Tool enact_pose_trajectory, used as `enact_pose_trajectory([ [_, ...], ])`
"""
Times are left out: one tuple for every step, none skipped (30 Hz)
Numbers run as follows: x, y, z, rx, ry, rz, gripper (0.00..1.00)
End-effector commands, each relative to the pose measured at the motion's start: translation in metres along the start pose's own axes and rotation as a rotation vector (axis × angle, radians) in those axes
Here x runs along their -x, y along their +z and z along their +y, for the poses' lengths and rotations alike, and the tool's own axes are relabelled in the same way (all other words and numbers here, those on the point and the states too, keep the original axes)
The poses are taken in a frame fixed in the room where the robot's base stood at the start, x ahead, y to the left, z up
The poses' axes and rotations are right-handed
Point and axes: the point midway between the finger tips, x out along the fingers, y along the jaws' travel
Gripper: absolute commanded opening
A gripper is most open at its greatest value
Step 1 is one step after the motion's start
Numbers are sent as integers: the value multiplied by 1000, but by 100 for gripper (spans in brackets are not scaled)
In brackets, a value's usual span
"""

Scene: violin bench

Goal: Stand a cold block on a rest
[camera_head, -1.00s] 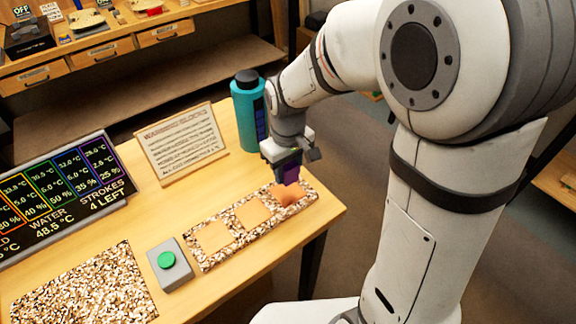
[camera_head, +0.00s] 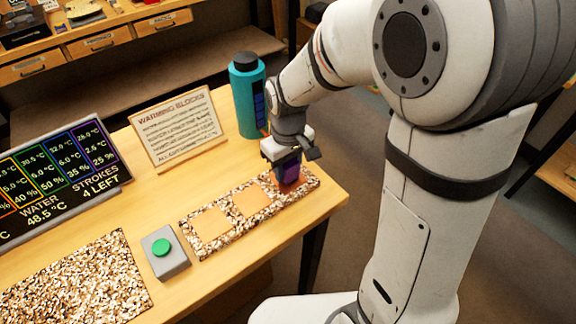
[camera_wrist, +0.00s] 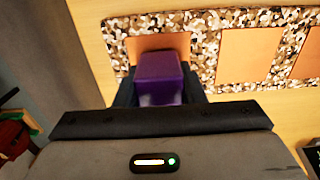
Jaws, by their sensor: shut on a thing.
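A purple block (camera_wrist: 160,79) is between the fingers of my gripper (camera_wrist: 163,92) in the wrist view. My gripper is shut on it. In the head view my gripper (camera_head: 288,170) points down at the right end of a speckled strip (camera_head: 236,228). The strip carries three copper-coloured pads: left (camera_head: 211,223), middle (camera_head: 251,201) and right. The block is upright at the right pad, which shows behind it in the wrist view (camera_wrist: 160,43). I cannot tell whether the block touches that pad.
A teal bottle (camera_head: 245,105) stands close behind my gripper. A sign board (camera_head: 178,131), a dark display panel (camera_head: 60,185), a grey box with a green button (camera_head: 164,252) and a speckled mat (camera_head: 78,283) are on the table. The table's right edge is near the strip.

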Motion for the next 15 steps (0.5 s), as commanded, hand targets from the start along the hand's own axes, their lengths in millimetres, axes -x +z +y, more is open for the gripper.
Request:
enact_pose_trajectory([
  [-2, 0, 0, 0, 0, 0, 14],
  [-3, 0, 0, 0, 0, 0, 14],
  [-4, 0, 0, 0, 0, 0, 14],
  [-4, 0, 0, 0, 0, 0, 14],
  [-5, 0, 0, 0, 0, 0, 14],
  [-6, 0, 0, 0, 0, 0, 14],
  [-6, 0, 0, 0, 0, 0, 14],
  [-7, 0, 0, 0, 0, -1, 14],
  [-8, 0, 0, 0, 0, -1, 14],
  [-8, 0, 0, 0, 0, -1, 14],
  [-7, 0, 0, 0, 0, 0, 38],
  [-7, 0, 0, 0, 0, 0, 42],
  [-7, 0, 0, 0, 0, 0, 44],
  [-7, 0, 0, 0, 0, 0, 47],
  [-7, 0, 0, 0, 0, 0, 50],
])
